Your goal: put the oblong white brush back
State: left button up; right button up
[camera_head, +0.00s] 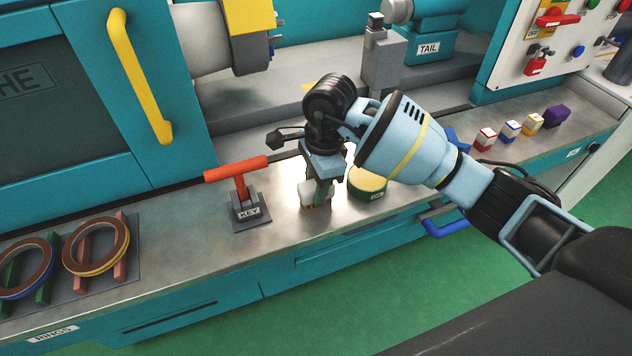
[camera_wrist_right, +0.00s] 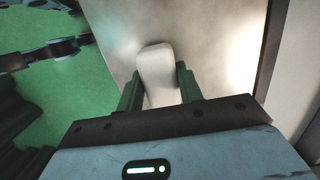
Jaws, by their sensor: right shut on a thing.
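The fingers point down at the ledge. I cannot tell whether the brush touches the ledge or hangs just above it. My left gripper is not in view.
A round green and yellow tin (camera_head: 367,183) stands close right of my right gripper. A red T-handled key (camera_head: 238,172) stands in a grey holder to the left. Rings (camera_head: 96,245) rest on a rack farther left. Several small boxes (camera_head: 510,131) stand at right. The ledge (camera_head: 175,215) is bare between rings and key.

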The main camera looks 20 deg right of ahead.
jog(key=o, duration=0.9)
jog(key=shift+r, duration=0.25)
jog(key=r, duration=0.4)
jog(key=d+r, duration=0.1)
jog(key=r, duration=0.6)
jog(key=shift+d+r, duration=0.25)
jog(key=shift+r, duration=0.05)
